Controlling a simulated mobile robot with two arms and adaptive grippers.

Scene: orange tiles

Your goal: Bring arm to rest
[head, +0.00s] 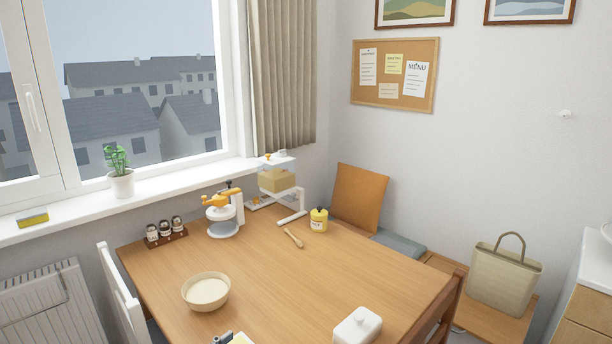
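Neither of my grippers shows in the head view, and no arm of mine can be made out. The wooden table (290,290) fills the lower middle of the view. A small dark piece (222,338) beside a yellow-and-white item (241,339) is cut off at the bottom edge, and I cannot tell what these are.
On the table stand a bowl (206,291), a lidded white dish (357,328), a yellow jar (319,219), a wooden utensil (294,238), a shaker rack (166,238), an orange-and-white device (222,214) and a white stand (293,205). The table's middle is clear.

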